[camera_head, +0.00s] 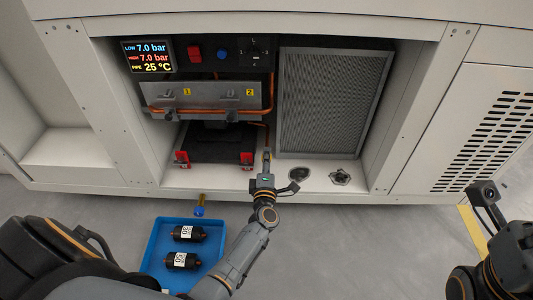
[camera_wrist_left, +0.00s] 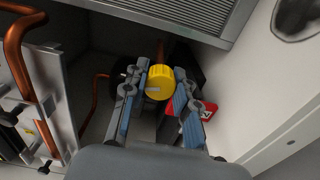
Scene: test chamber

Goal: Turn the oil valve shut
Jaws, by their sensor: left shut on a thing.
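A round yellow knob (camera_wrist_left: 161,82) with a pale mark on its face sits between the blue-padded fingers of my left gripper (camera_wrist_left: 155,103) in the left wrist view. I take it to be the oil valve's handle. My left gripper (camera_head: 267,165) reaches into the open cabinet, near its floor, just right of the red clips. It is shut on the yellow knob. In the head view the knob is mostly hidden by the gripper, and its turn angle is hard to tell. My right arm shows at the lower right edge, but its fingers are out of frame.
A large grey filter panel (camera_head: 332,103) stands right of my gripper. Copper piping (camera_head: 205,110) and red clips (camera_head: 247,159) are on the left. A display (camera_head: 148,56) reads 7.0 bar twice and 25 °C. A blue tray (camera_head: 158,247) with black cylinders (camera_head: 187,233) lies on the floor.

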